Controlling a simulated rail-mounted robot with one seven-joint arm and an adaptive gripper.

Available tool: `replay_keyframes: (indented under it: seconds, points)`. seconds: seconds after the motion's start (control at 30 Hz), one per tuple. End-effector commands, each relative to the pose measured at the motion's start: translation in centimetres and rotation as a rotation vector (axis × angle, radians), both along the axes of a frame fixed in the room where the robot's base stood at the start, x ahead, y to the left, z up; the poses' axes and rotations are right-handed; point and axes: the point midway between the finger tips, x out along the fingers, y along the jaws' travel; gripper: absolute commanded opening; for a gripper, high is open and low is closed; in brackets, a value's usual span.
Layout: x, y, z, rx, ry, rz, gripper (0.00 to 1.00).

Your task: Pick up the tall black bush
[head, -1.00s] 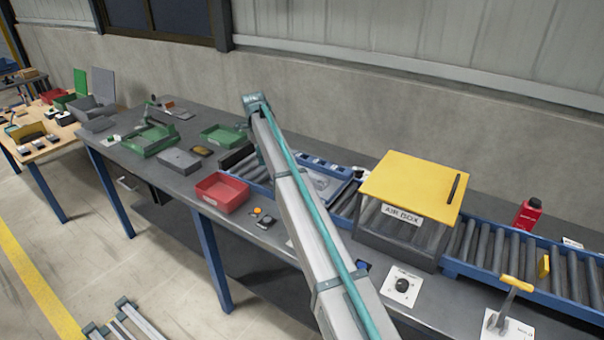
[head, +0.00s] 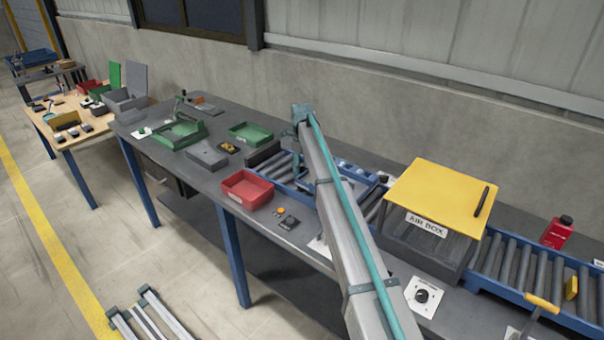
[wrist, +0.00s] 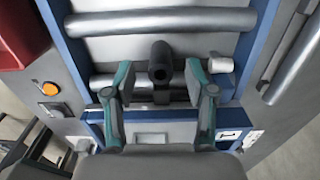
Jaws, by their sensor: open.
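The tall black bush (wrist: 161,62) shows in the wrist view as a dark hollow cylinder with its open end toward the camera. It stands over the rollers and a grey plate of the blue-framed conveyor. My gripper (wrist: 160,84) is open, with one teal finger on each side of the bush and a visible gap to both. The bush is between the fingers in the picture; whether the tips have come down to its height I cannot tell. In the head view my arm hides the bush and the fingertips.
A short light grey cylinder (wrist: 221,65) lies close to the right finger. A red bin (head: 247,190) and an orange button (head: 280,211) are left of the conveyor. The yellow-lidded air box (head: 437,193) stands right of my arm.

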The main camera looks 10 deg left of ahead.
Motion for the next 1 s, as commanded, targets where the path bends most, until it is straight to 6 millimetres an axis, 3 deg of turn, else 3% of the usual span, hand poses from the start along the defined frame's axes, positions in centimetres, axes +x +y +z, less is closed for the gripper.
replay_keyframes:
  seconds: [0.2,0.5,0.83,1.0]
  points:
    - [0.0,-0.1,-2.8,-0.001,0.002,0.000,0.56]
    - [0.0,-0.1,-3.5,0.000,0.000,0.000,0.54]
    - [0.0,0.0,-3.5,-0.001,0.001,0.000,0.00]
    - [0.0,0.0,-3.4,0.000,0.000,0.000,0.00]
